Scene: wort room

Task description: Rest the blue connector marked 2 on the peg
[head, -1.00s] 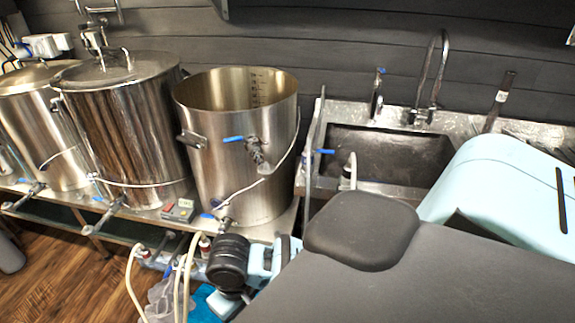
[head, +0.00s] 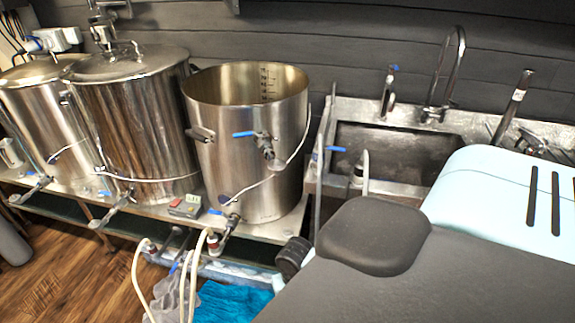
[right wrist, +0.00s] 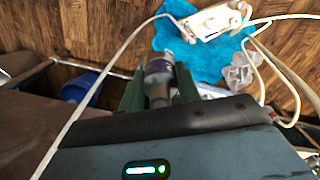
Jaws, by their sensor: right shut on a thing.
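In the right wrist view my right gripper (right wrist: 160,82) has its dark green fingers closed on a grey cylindrical connector (right wrist: 157,70). No blue colour or number 2 can be made out on it. The connector points away from the palm, above the floor area. I cannot tell whether a hose is joined to it. In the head view the right gripper and this connector are hidden. Two other hose ends with red and white fittings (head: 214,241) show below the pots. I cannot pick out the peg. My left gripper is not in view.
Steel pots, including an open kettle (head: 247,140), stand on a metal bench (head: 270,228). A sink (head: 385,150) is at the right. Pale hoses (head: 140,285) hang in front of the bench by a blue cloth (head: 235,300). Another pale hose (right wrist: 95,90) crosses the right wrist view.

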